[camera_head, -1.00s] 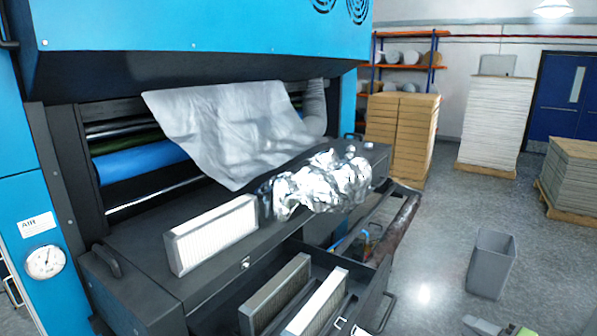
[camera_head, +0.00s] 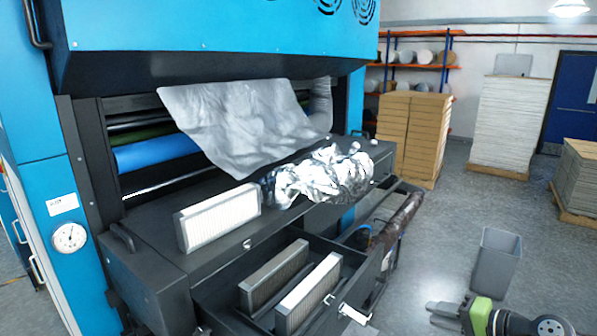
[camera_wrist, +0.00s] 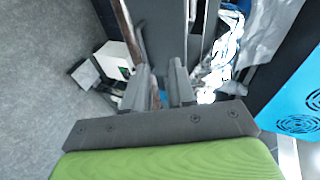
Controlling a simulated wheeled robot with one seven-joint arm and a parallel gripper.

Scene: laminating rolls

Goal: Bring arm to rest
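My gripper (camera_wrist: 159,78) shows in the wrist view as two grey fingers with a gap between them and nothing held in it. In the head view, my gripper (camera_head: 434,307) is at the lower right edge, pale grey beside a green part of my arm. It is over the floor, to the right of the open drawer (camera_head: 385,262) and apart from it.
A blue and black machine (camera_head: 210,35) fills the left. On its ledge are a white filter (camera_head: 218,217) and crumpled foil (camera_head: 320,178); a grey sheet (camera_head: 235,125) hangs above. Two filters lie in the drawer. A grey bin (camera_head: 495,262) and stacked pallets stand right.

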